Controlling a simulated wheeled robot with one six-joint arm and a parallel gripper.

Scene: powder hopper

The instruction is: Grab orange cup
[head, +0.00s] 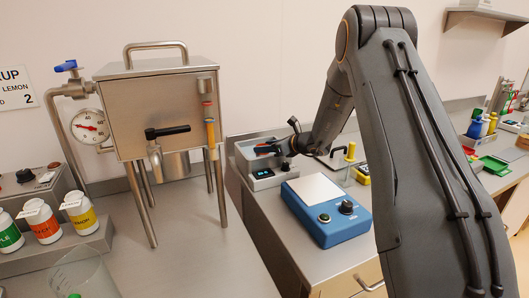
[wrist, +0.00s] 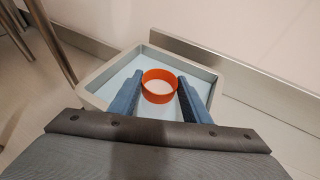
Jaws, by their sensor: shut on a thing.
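The orange cup (wrist: 159,87) shows in the wrist view as a round, open-topped orange ring with a pale inside. It sits between the two blue fingers of my gripper (wrist: 158,92), which are shut on it from both sides. The cup is over or inside a grey tray (wrist: 92,99) with a pale blue floor; I cannot tell whether it touches that floor. In the head view my gripper (head: 274,149) is small at the tray (head: 238,152), and a sliver of orange shows beside it.
A steel hopper (head: 165,105) on legs stands left of the tray. A blue scale (head: 325,228) sits in front, right of centre. Labelled white bottles (head: 42,222) and a clear container (head: 82,272) stand at the left. A wall and steel backsplash (wrist: 215,85) lie behind the tray.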

